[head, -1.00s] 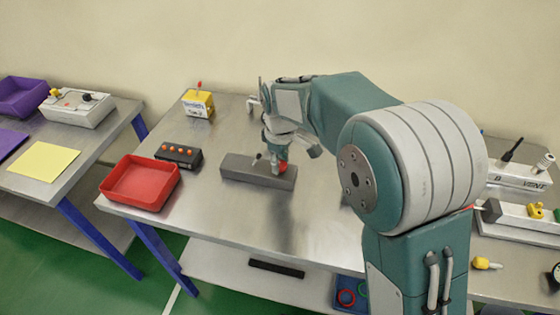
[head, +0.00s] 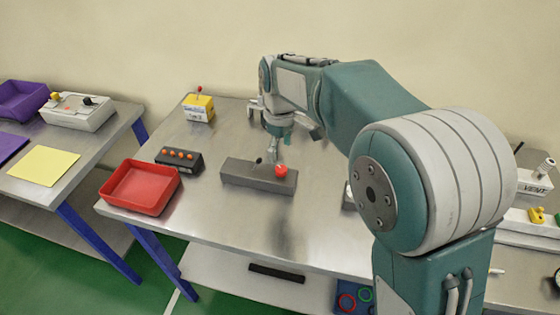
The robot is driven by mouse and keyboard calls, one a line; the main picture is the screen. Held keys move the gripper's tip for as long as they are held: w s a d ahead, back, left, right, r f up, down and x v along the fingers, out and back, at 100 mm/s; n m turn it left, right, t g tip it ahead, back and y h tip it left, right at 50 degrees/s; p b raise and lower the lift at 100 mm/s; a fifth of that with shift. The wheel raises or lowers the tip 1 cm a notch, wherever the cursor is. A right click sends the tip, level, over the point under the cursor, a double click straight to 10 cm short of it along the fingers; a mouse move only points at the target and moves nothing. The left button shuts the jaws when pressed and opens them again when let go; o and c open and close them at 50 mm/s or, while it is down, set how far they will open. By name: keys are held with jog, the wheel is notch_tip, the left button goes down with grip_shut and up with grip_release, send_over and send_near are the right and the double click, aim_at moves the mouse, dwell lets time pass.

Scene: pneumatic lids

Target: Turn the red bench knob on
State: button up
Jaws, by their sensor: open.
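The red knob (head: 281,171) sits at the right end of a dark grey block (head: 250,180) on the middle table. A small black lever (head: 259,161) stands near the middle of the same block. My gripper (head: 274,155) is open and empty, hanging fingers down just above and behind the knob. It looks apart from the knob, though the exact gap is hard to tell. The knob's turned position is too small to read.
A red tray (head: 142,207), a black box with orange buttons (head: 180,157) and a yellow box with a red-tipped lever (head: 199,107) stand left of the block. A white panel marked VENT (head: 535,187) is at the right. The table in front of the block is clear.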

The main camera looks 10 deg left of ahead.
aim_at(283, 168)
notch_tip(283, 168, up, 5)
jog(key=shift+a+r, duration=0.1)
jog(key=shift+r, duration=0.1)
dwell(0.4)
jog(key=s+d+r+m+t, duration=0.1)
jog(key=s+d+r+m, duration=0.25)
jog(key=d, duration=0.55)
jog(key=s+d+r+m+t, duration=0.1)
jog(key=s+d+r+m, duration=0.25)
jog(key=d, duration=0.45)
jog(key=s+d+f+m+t, duration=0.1)
jog(key=s+d+f+m, duration=0.1)
jog(key=s+d, duration=0.4)
jog(key=s+d+f+m+t, duration=0.2)
jog(key=s+d+m, duration=0.3)
jog(key=s, duration=0.3)
jog(key=shift+s+d+f+m+t, duration=0.3)
jog(key=shift+d+f, duration=0.15)
jog(key=shift+f, duration=0.35)
